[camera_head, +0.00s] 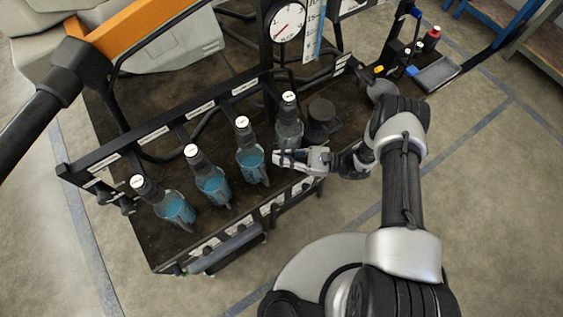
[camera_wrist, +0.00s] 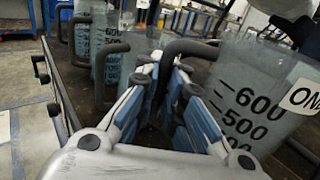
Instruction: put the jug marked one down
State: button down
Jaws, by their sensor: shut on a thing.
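The jug marked one is a clear, graduated vessel (camera_wrist: 238,85) with a partly cut-off "ON" label, close at the right in the wrist view. In the head view it appears to be the jug (camera_head: 289,128) with a white-topped cap at the right end of the row. My gripper (camera_head: 280,158) is at its near side; the wrist view shows the fingers (camera_wrist: 165,85) shut around its dark handle (camera_wrist: 186,47). The jug looks about upright. Its base is partly hidden, so I cannot tell whether it touches the dark deck (camera_head: 150,240).
Several similar jugs with blue liquid, such as the neighbouring one (camera_head: 250,165), stand in a row to the left. A labelled black rail (camera_head: 190,115) runs behind them. A dark round cup-like thing (camera_head: 322,112) is just right. A gauge (camera_head: 288,22) stands behind.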

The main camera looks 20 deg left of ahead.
notch_tip(320, 180, down, 3)
jog(key=shift+s+f+b, duration=0.15)
jog(key=shift+f+b, duration=0.05)
jog(key=shift+b, duration=0.25)
jog(key=shift+d+f, duration=0.1)
jog(key=shift+f, duration=0.1)
jog(key=c, duration=1.7)
grip_release()
